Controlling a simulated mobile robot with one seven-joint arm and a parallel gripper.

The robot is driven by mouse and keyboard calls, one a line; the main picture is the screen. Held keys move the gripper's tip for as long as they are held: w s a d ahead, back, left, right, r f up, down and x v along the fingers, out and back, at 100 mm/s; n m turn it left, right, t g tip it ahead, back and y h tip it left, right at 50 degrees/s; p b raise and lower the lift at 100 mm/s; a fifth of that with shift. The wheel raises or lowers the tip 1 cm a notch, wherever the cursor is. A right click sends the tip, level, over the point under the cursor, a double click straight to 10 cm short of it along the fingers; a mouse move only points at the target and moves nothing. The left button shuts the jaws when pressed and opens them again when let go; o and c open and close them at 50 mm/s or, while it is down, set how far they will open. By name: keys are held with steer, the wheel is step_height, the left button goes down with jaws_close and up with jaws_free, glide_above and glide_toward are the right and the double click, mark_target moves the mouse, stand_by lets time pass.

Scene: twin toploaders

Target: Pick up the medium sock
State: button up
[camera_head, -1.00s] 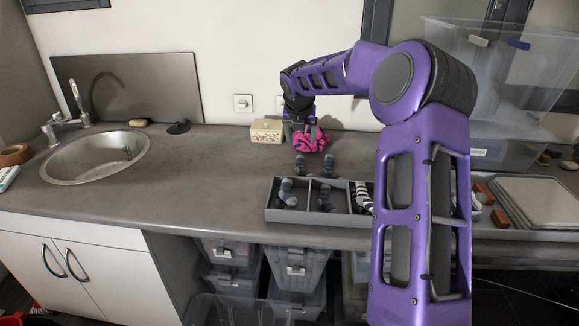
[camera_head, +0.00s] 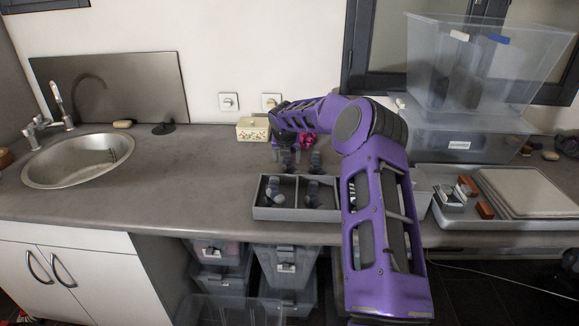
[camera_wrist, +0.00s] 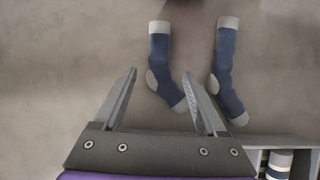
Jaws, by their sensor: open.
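Two blue-grey socks with pale cuffs, heels and toes lie on the counter in the wrist view, a left one (camera_wrist: 160,55) and a right one (camera_wrist: 224,68). In the head view they are small dark shapes, the left sock (camera_head: 286,159) and the right sock (camera_head: 315,161), just behind the divided tray. My gripper (camera_wrist: 160,74) is open and empty. Its fingers point toward the left sock, with the right fingertip near that sock's toe. I cannot tell whether they touch, or which sock is the medium one. The arm hides most of the gripper in the head view.
A grey divided tray (camera_head: 262,212) holds more socks at the counter's front edge. Behind are a pink and black item (camera_head: 308,140), partly hidden, and a small cream box (camera_head: 252,129). Clear bins (camera_head: 460,140) stand at right. The counter left of the tray is clear.

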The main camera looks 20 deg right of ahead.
mark_target(287, 166)
steer(key=shift+x, duration=1.45)
steer(key=shift+a, duration=0.1)
jaws_close()
